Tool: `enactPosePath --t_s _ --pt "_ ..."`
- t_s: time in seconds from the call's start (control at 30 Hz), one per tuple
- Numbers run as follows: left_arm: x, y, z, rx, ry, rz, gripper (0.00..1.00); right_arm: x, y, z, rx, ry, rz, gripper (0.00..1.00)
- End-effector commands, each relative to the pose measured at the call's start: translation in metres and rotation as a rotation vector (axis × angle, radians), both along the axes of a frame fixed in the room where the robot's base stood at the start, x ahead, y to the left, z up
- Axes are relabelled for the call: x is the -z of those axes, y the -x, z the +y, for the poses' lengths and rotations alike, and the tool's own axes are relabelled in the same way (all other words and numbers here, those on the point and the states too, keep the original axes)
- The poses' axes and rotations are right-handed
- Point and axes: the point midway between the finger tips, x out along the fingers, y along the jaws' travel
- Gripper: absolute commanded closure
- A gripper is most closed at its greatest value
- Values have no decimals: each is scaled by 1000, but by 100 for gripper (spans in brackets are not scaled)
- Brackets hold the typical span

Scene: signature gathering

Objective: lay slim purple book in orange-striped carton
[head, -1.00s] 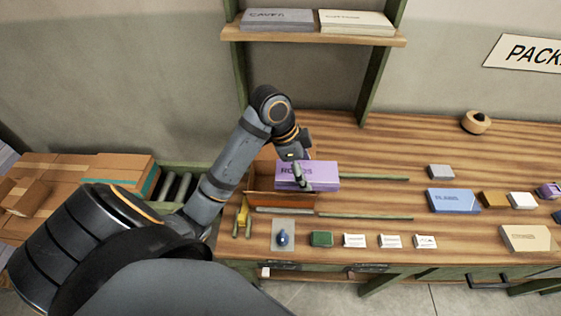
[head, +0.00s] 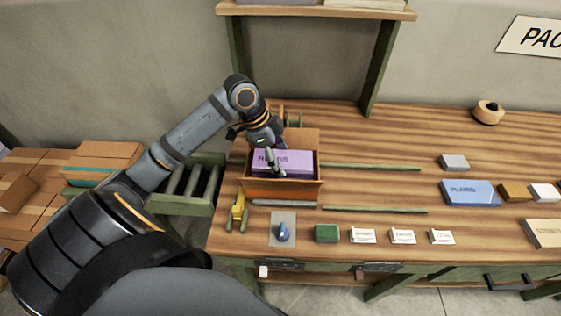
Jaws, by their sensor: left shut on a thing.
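The slim purple book (head: 298,163) shows in the head view within the opening of the open carton (head: 310,187), its printed face toward me. I cannot tell whether the book touches the carton's floor. The carton's inside is mostly hidden by the book and gripper. My right gripper is not in view.
A blue book (head: 470,193) and several small boxes lie to the right. A blue-knobbed plate (head: 282,230), a green block (head: 326,233) and white cards (head: 362,236) line the front. A yellow tool (head: 238,208) stands left of them. Rollers (head: 190,185) adjoin the table's left edge.

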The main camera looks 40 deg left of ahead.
Motion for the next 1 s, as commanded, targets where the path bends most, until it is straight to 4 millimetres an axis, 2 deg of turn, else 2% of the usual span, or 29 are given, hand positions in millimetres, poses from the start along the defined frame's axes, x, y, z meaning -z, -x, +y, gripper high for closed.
enactPosePath --t_s 0.13,0.83,0.87,0.93,1.0 --pt "21 1 -2 0 5 4 60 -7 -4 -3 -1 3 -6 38" --pt "34 1 -1 0 1 0 60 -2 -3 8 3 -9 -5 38" --pt "34 1 -1 0 2 1 19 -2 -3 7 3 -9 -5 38" --pt "34 1 -1 1 2 1 11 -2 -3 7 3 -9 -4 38" --pt "34 1 -1 1 2 1 11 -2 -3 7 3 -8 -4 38"
